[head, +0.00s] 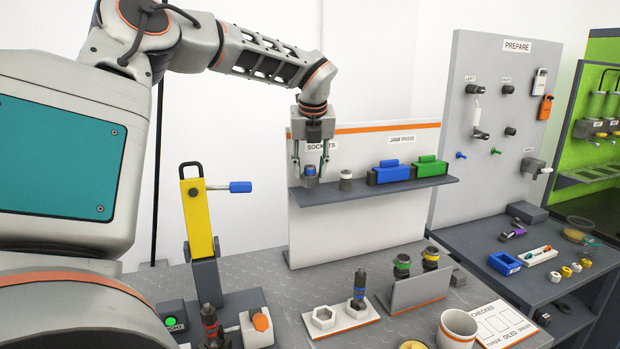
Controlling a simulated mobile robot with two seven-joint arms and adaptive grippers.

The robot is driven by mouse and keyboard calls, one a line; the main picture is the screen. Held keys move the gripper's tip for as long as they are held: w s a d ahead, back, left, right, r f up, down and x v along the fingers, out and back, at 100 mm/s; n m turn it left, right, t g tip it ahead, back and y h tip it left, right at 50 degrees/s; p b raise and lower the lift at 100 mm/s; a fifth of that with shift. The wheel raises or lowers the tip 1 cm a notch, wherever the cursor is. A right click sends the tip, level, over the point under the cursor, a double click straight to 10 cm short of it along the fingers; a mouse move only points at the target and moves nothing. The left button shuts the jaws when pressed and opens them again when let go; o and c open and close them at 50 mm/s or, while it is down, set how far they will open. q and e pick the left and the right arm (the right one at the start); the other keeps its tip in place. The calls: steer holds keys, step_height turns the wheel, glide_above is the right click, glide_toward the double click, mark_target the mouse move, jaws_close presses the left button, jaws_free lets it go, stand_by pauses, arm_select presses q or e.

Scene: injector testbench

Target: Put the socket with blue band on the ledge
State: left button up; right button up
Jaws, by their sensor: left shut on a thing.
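My left gripper (312,172) points straight down at the left end of the ledge (385,190), under the "SOCKETS" label. Its fingers are shut around the socket with blue band (310,176), a small grey piece with blue near its top. The socket is upright at the ledge's surface; I cannot tell whether its base touches. Another grey socket (346,180) with a pale band stands just to its right on the ledge. My right gripper is not in view.
Blue jaw pads (389,172) and green jaw pads (428,168) sit farther right on the ledge. Below, the bench holds a yellow lever press (197,215), a white hex holder (340,317), injectors in a grey stand (418,290) and a cup (457,329).

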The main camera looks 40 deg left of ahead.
arm_select(q)
steer(key=shift+f, duration=1.2)
steer(key=shift+f, duration=0.15)
steer(key=o, duration=1.3)
steer(key=shift+r, duration=0.2)
steer(key=shift+d+r, duration=0.1)
steer(key=shift+r, duration=0.25)
steer(key=v, duration=1.1)
